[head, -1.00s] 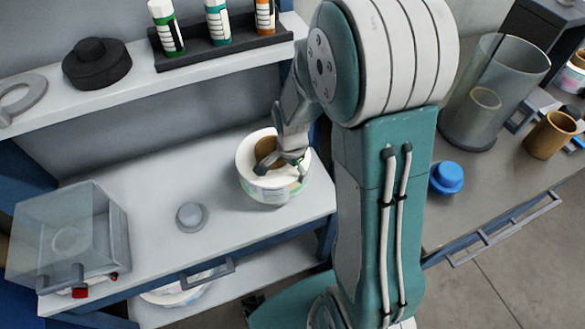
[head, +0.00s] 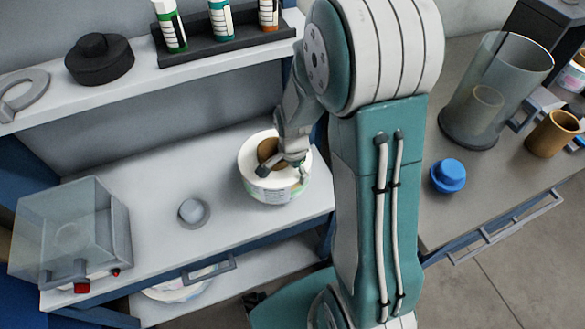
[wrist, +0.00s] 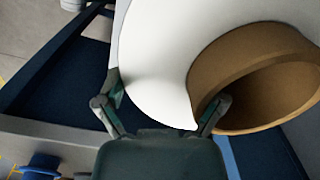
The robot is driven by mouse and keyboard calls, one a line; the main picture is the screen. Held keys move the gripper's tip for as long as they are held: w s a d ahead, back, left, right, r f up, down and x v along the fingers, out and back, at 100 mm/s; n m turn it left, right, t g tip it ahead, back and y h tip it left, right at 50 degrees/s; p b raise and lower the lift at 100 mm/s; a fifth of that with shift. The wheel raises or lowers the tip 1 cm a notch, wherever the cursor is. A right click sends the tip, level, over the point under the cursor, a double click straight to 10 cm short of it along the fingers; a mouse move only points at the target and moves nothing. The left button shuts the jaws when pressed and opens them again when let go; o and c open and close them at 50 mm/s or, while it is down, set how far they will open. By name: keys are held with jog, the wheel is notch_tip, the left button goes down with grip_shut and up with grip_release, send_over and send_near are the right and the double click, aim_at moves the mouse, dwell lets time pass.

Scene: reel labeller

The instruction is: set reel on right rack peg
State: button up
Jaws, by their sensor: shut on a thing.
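A white reel (head: 252,181) with a brown core and a printed label on its side is at the right end of the grey bench in the head view. My gripper (head: 283,172) is over it, shut on the reel's wall. In the wrist view, the reel (wrist: 155,70) fills the top middle and its brown core (wrist: 265,75) is at the right. My gripper's fingers (wrist: 160,115) are on either side of the white ring, one at the core's edge. Whether the reel touches the bench is not clear. I cannot make out which part is the right rack peg.
A short grey post (head: 193,211) and a clear box (head: 70,235) stand left on the bench (head: 140,170). A shelf (head: 200,68) with a black knob and bottles is behind. At right are a clear cylinder (head: 500,75), a blue knob (head: 447,176) and a brown core.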

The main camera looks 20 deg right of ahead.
jog(key=shift+f, duration=0.25)
jog(key=shift+f, duration=0.7)
jog(key=shift+f, duration=0.35)
jog(key=shift+f, duration=0.35)
jog(key=shift+f, duration=0.35)
jog(key=shift+f, duration=0.7)
jog(key=shift+f, duration=0.1)
